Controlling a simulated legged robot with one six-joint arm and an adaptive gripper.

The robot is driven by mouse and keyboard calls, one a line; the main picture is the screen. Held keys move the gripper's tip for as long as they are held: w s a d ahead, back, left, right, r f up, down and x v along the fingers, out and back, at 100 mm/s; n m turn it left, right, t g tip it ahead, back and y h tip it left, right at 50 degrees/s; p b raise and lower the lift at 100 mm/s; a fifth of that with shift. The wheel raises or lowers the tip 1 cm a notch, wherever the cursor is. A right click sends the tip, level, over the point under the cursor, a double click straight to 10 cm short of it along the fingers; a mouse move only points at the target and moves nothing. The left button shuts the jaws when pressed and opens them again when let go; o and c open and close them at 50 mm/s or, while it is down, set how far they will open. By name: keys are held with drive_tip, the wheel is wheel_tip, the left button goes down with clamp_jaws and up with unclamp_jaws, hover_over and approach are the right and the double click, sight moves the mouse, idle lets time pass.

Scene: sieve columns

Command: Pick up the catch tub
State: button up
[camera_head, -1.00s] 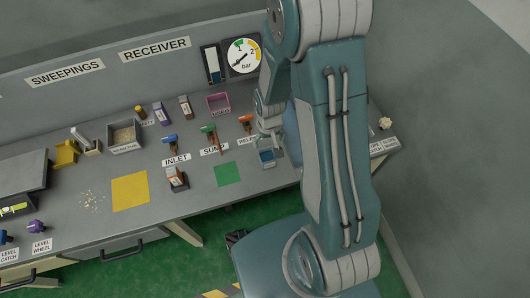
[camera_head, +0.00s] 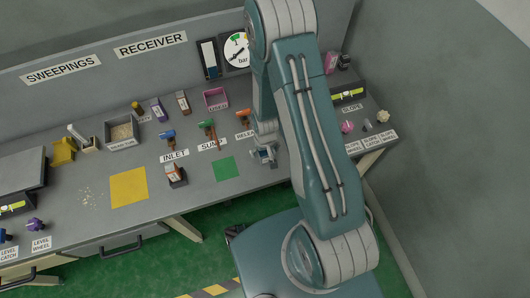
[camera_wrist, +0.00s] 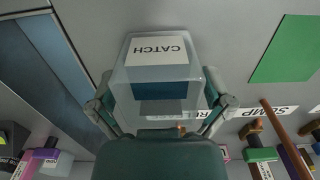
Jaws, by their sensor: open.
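The catch tub is a clear, box-like container with a white CATCH label and a blue part inside. It fills the upper middle of the wrist view (camera_wrist: 192,88), its label upside down there. My gripper (camera_wrist: 160,112) is open, with one finger at each side of the tub's near end. I cannot tell whether the fingers touch it. In the head view my gripper (camera_head: 264,152) is low over the bench, right of the green square, and largely hides the tub there.
A green square (camera_head: 224,169) and a yellow square (camera_head: 129,188) lie on the bench (camera_head: 85,225). Valve handles by INLET and SUMP (camera_head: 211,145) stand left of my gripper. A pink tray (camera_head: 216,99) is behind them. A pink knob (camera_head: 347,127) is at the right.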

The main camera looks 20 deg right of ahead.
drive_tip(key=shift+f, duration=0.35)
drive_tip(key=c, duration=0.9)
